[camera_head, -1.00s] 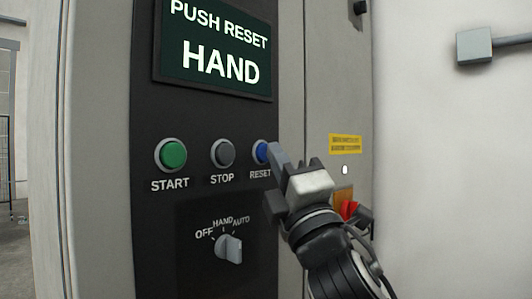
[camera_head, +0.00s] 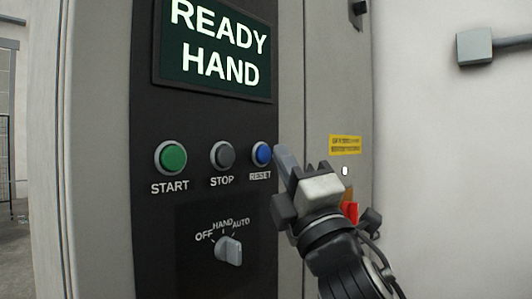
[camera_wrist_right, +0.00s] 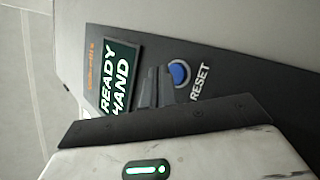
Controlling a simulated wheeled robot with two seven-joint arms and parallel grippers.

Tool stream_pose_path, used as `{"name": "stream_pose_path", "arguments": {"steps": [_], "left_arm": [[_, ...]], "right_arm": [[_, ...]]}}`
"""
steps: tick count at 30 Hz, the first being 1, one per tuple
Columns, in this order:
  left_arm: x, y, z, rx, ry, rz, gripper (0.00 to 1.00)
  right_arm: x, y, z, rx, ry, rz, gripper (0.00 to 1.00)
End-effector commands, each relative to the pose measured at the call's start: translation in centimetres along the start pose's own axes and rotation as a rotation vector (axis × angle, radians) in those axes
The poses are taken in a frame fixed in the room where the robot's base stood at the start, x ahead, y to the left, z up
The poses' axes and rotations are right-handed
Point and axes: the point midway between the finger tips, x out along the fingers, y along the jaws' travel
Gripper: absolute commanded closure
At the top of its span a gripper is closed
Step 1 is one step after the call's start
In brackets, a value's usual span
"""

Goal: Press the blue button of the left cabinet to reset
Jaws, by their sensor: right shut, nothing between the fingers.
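The blue RESET button (camera_head: 262,153) is on the dark panel of the cabinet (camera_head: 200,110), right of the grey STOP button (camera_head: 222,155) and the green START button (camera_head: 171,158). The screen (camera_head: 215,48) above reads "READY HAND". My right gripper (camera_head: 280,154) is shut and empty. Its fingertips are just right of the blue button and seem apart from it. My left gripper is not in view.
A selector knob (camera_head: 229,250) marked OFF, HAND and AUTO sits below the buttons. A yellow label (camera_head: 345,144) and a red part (camera_head: 351,212) are on the cabinet's right section. A grey box (camera_head: 474,46) is on the white wall at the right.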

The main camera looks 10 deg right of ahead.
Motion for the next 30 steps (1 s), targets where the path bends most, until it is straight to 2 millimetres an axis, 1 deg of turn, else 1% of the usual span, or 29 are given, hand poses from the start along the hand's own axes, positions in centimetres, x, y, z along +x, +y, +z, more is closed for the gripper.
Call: {"name": "stream_pose_path", "arguments": {"steps": [9,22,30], "left_arm": [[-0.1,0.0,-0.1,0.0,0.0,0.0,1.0],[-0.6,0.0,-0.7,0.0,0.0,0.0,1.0],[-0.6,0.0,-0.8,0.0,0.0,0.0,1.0]], "right_arm": [[-0.2,0.1,0.2,0.0,-0.001,-0.001,1.0],[-3.0,2.2,2.3,-0.001,-0.001,-0.001,1.0],[-3.5,2.5,2.6,0.001,0.0,0.0,1.0]]}}
